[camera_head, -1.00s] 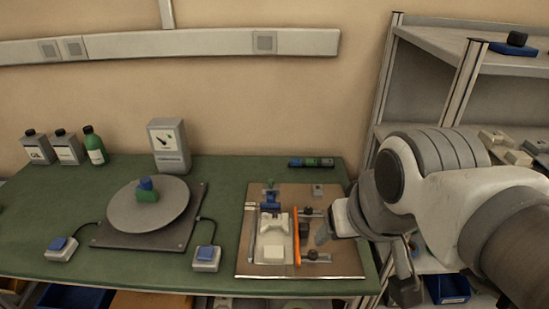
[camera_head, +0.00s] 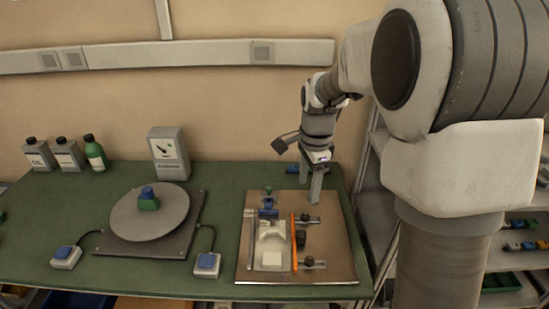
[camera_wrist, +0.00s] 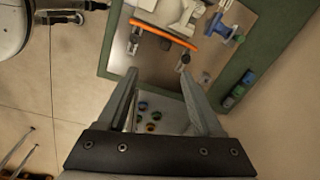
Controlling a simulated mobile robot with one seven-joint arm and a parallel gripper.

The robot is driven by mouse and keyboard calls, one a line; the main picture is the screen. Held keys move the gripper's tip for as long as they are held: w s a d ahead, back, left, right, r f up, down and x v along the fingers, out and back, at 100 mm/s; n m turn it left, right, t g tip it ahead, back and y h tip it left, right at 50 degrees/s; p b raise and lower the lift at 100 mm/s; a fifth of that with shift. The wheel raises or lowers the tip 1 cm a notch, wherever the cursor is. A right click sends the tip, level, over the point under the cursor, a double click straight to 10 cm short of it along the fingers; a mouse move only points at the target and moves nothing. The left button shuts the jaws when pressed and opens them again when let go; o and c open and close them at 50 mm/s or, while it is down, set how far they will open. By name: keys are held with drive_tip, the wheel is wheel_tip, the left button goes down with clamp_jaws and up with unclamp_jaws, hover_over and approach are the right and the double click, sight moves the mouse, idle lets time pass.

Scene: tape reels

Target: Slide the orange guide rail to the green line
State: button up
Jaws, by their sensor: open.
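The orange guide rail (camera_head: 294,243) stands on the brown fixture board (camera_head: 337,262), along the right side of a white piece (camera_head: 271,235). In the wrist view the rail (camera_wrist: 165,34) runs across the upper part of the picture, beyond the fingertips. My gripper (camera_head: 312,188) is above the far right part of the board, behind and right of the rail, pointing down. I cannot make out a green line in either view.
Dark clamps (camera_head: 314,263) sit just right of the rail. A blue clamp (camera_head: 268,211) stands at the white piece's far end. A turntable (camera_head: 150,220) is on the left. The board's right part is mostly bare. A shelf stands beside the table at right.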

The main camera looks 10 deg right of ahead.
sight(301, 232)
drive_tip(key=w+f+m, duration=0.1)
drive_tip(key=f, duration=0.6)
drive_tip(key=w+f+m, duration=0.1)
drive_tip(key=f, duration=0.7)
drive_tip(key=w+f+m+g+p, duration=0.1)
drive_tip(key=f, duration=0.6)
drive_tip(key=shift+w+d+f+m, duration=0.2)
drive_tip(key=shift+w+f+m, duration=0.1)
drive_tip(key=shift+w+f, duration=0.1)
clamp_jaws()
idle(0.4)
